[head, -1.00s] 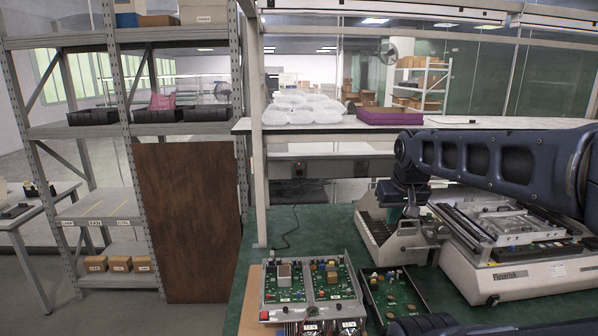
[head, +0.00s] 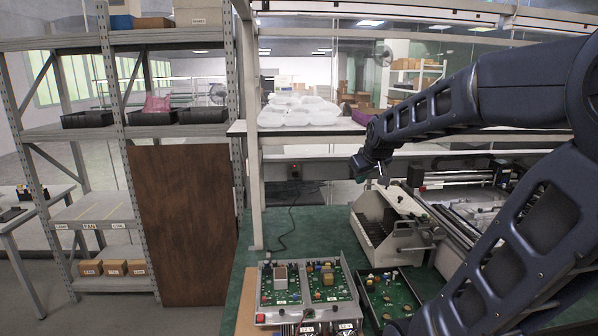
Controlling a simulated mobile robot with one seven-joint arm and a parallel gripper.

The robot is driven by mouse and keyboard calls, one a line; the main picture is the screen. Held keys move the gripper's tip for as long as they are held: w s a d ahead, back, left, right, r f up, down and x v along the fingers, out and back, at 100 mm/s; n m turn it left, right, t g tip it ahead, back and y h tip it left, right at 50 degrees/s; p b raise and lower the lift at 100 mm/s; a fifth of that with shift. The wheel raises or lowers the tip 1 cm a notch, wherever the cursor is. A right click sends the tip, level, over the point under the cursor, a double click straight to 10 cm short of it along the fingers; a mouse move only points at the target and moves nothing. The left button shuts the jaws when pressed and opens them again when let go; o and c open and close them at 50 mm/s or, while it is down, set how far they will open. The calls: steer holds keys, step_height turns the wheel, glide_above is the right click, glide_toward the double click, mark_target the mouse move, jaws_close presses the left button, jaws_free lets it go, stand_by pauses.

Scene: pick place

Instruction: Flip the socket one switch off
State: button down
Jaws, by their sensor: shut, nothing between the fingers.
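A small dark socket (head: 294,172) is on the pale rail at the back of the green bench, with a black cable hanging below it. Its switch is too small to make out. My gripper (head: 384,181) points down over the back of the bench, to the right of the socket and clearly apart from it. It is shut and holds nothing. My dark blue arm reaches in from the right and covers part of the bench.
A white-sided machine with a slotted rack (head: 385,228) stands below my gripper. Open trays of green circuit boards (head: 308,284) lie at the front of the bench. White packs (head: 299,110) lie on the shelf above the socket. The green top left of the rack is mostly clear.

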mark_target(299, 167)
steer(key=w+a+f+n+t, duration=0.1)
steer(key=w+a+n+t, duration=0.1)
steer(key=w, duration=0.9)
steer(key=w+a+f+n+t, duration=0.2)
steer(key=w+n, duration=0.1)
steer(key=w, duration=0.9)
steer(key=w+a+f+n+t, duration=0.1)
steer(key=w+a+n+t, duration=0.1)
steer(key=w, duration=0.9)
steer(key=w+a+f+n+t, duration=0.3)
steer(key=w+f, duration=0.6)
steer(key=w+a+f+n+t, duration=0.2)
steer(key=w+a+f+n, duration=0.2)
steer(key=w+f, duration=0.5)
steer(key=shift+w+t+h, duration=0.25)
steer(key=shift+t+h, duration=0.05)
steer(key=shift+t, duration=0.1)
steer(key=shift+a, duration=0.1)
steer(key=w, duration=0.4)
steer(key=w+r, duration=0.1)
steer(key=w, duration=0.8)
steer(key=shift+w+r, duration=0.35)
steer(key=shift+w, duration=0.05)
steer(key=shift+w, duration=0.1)
